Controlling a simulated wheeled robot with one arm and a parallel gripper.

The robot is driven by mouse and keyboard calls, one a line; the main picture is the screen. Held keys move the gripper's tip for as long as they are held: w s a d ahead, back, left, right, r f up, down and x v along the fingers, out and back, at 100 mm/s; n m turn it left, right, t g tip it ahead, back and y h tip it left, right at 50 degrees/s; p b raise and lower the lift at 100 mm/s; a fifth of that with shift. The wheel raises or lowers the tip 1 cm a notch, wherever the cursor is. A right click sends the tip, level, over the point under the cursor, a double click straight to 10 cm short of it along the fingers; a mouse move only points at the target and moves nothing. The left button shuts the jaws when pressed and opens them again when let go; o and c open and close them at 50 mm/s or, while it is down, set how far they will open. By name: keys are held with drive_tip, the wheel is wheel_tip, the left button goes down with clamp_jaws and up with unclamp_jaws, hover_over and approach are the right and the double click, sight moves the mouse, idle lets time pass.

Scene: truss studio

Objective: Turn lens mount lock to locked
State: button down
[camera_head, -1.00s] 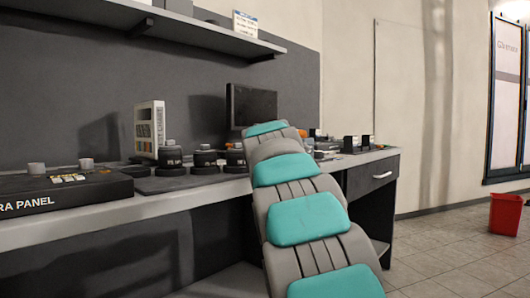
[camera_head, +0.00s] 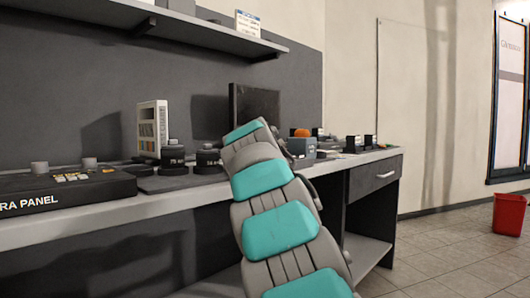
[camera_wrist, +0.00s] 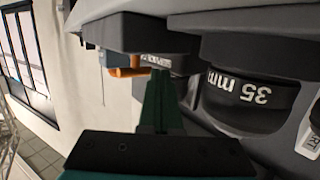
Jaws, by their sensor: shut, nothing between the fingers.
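In the wrist view my gripper (camera_wrist: 161,76) points up the picture, its dark green fingers together with nothing between them. An orange bar-shaped part (camera_wrist: 126,70) is just left of the fingertips, below a large grey body (camera_wrist: 135,33). I cannot tell whether the fingers touch it, nor whether it is the lens mount lock. A black lens marked 35 mm (camera_wrist: 250,95) is right of the fingers. In the head view an orange part (camera_head: 302,132) shows above a grey-blue box (camera_head: 301,148), just right of my arm. My gripper is hidden there behind the arm.
The long bench (camera_head: 100,221) carries a black control panel (camera_head: 65,190), lenses (camera_head: 173,158) on a dark mat, a white rack (camera_head: 153,130) and a dark monitor (camera_head: 253,108). A drawer (camera_head: 375,174) is at its right end. A red bin (camera_head: 507,213) stands on open floor.

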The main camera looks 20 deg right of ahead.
drive_tip(key=shift+v, duration=3.85)
drive_tip(key=s+d+f+g+y+p, duration=0.3)
drive_tip(key=s+f+g+p, duration=0.35)
drive_tip(key=s+f, duration=1.4)
drive_tip(key=s+a+f+n+g+y+p, duration=0.1)
drive_tip(key=s+a+f+g, duration=0.2)
drive_tip(key=s, duration=0.7)
drive_tip(key=s+a+f+n+g+y, duration=0.1)
drive_tip(key=s+a+f+n+g, duration=0.1)
drive_tip(key=s+a+f, duration=0.3)
drive_tip(key=s+a+f+n+g+y+p, duration=0.1)
drive_tip(key=s+a+f+g, duration=0.3)
drive_tip(key=s+f, duration=0.4)
drive_tip(key=s+n+y, duration=0.1)
drive_tip(key=s, duration=0.5)
drive_tip(key=shift+s+a+f+p, duration=0.3)
drive_tip(key=shift+s+a+p, duration=0.05)
drive_tip(key=shift+s+a, duration=0.05)
drive_tip(key=shift+g, duration=0.25)
